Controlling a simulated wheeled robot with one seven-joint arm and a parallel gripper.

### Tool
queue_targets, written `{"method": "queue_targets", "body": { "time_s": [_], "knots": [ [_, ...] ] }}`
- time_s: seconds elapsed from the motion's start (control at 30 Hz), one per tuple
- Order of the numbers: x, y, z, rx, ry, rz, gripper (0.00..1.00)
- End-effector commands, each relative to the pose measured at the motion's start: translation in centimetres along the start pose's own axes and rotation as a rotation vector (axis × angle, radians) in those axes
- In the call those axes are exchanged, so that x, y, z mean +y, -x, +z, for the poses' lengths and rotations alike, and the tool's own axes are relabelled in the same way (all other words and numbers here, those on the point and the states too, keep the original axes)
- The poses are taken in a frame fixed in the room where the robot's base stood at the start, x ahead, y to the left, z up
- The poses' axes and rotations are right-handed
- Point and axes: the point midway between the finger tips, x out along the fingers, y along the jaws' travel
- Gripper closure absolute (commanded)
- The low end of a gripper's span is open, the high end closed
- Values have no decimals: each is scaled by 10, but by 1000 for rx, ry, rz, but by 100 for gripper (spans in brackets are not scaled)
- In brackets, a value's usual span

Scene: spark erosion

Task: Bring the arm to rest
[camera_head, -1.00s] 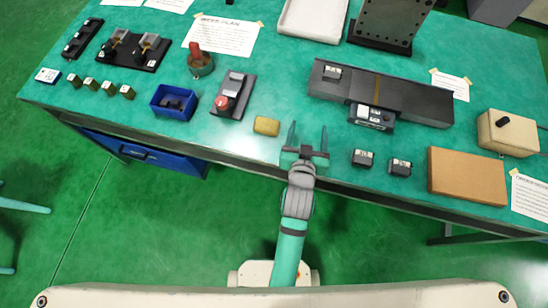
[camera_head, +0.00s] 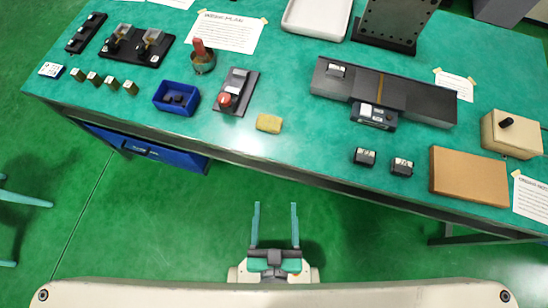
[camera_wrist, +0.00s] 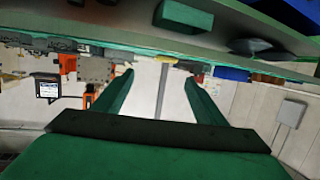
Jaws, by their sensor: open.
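My gripper (camera_head: 275,228) is in front of the workbench (camera_head: 330,160), over the green floor and close to my own base. Its two teal fingers are apart and parallel, with nothing between them. They point toward the bench's front edge, with a clear gap of floor between. In the wrist view my gripper (camera_wrist: 158,95) shows spread fingers in the foreground, with the underside of the bench above. Most of my arm is hidden beneath the gripper in the head view.
Near the bench's front edge lie a yellow sponge (camera_head: 269,123), two small dark blocks (camera_head: 365,157) (camera_head: 402,167), a brown board (camera_head: 469,177) and a blue bin (camera_head: 176,98). A blue drawer unit (camera_head: 150,151) hangs under the bench. The floor around my gripper is clear.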

Motion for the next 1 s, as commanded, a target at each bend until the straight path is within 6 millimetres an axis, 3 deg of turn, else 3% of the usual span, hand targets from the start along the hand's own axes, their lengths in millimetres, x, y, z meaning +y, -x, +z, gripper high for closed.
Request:
{"method": "queue_targets", "body": {
  "time_s": [0.2,1.0],
  "knots": [
    [-3,21,-4,8,-2,-16,35],
    [-3,21,-5,9,-2,-16,35]
  ]
}}
